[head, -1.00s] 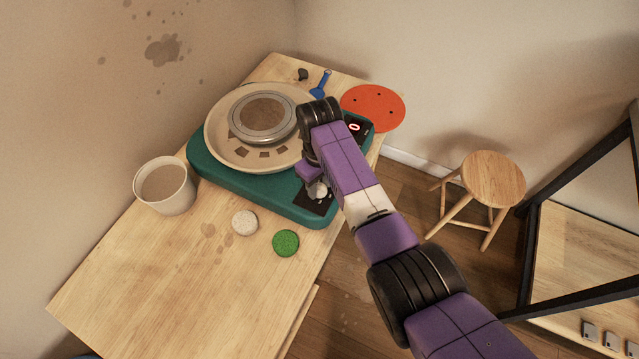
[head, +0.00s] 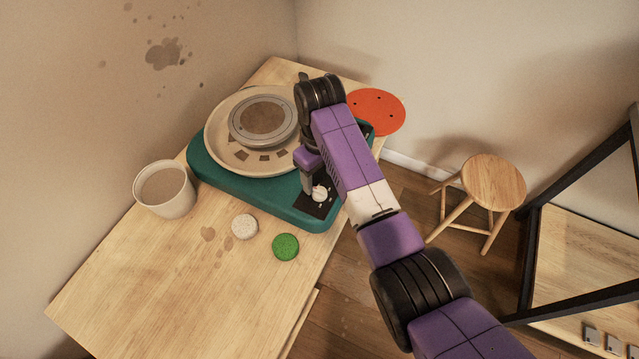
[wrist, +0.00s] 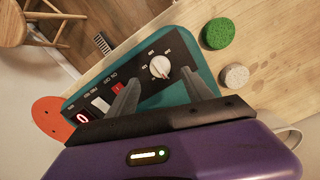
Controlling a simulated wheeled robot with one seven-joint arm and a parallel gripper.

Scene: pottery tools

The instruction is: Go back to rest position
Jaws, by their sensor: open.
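My gripper (wrist: 165,92) is open in the wrist view, its two grey fingers apart over the control panel of the teal pottery wheel (wrist: 150,108). A white knob (wrist: 160,67) on the panel shows between the fingers, and nothing is held. A red switch (wrist: 117,87) sits beside one finger. In the head view the pottery wheel (head: 215,185) stands on the table, and my arm comes down over its right side. The knob (head: 320,193) shows just by the gripper there. Contact between fingers and panel cannot be told.
A white bucket (head: 165,190) stands left of the wheel on the wooden table (head: 150,285). A white sponge (head: 244,227) and a green sponge (head: 286,247) lie in front. An orange disc (head: 376,112) lies behind. A wooden stool (head: 492,182) stands right. The near table is clear.

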